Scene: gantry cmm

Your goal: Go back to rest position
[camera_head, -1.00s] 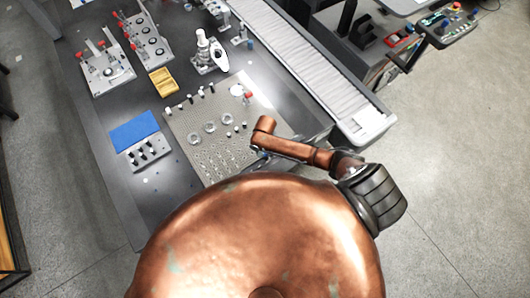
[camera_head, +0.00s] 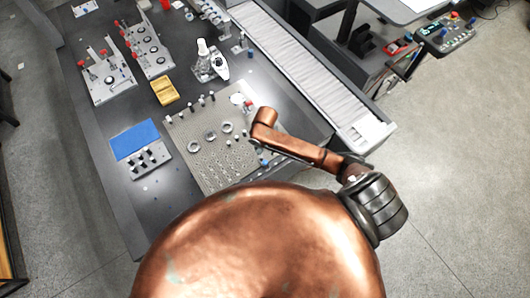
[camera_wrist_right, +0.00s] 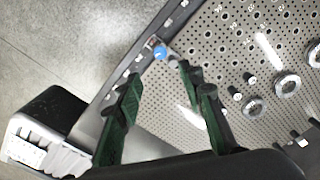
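My right arm crosses the lower right of the head view, its bent copper link (camera_head: 300,148) over the near right corner of the perforated plate (camera_head: 205,160). My right gripper is mostly hidden by the arm there. In the right wrist view its green fingers (camera_wrist_right: 160,78) are apart, with nothing between them. Beyond the fingertips is a small blue knob (camera_wrist_right: 160,53) at the plate's edge. I cannot tell whether the fingers touch anything. My left gripper is in neither view.
A conveyor (camera_head: 305,65) runs along the right side. Floor (camera_head: 455,160) is open at the right.

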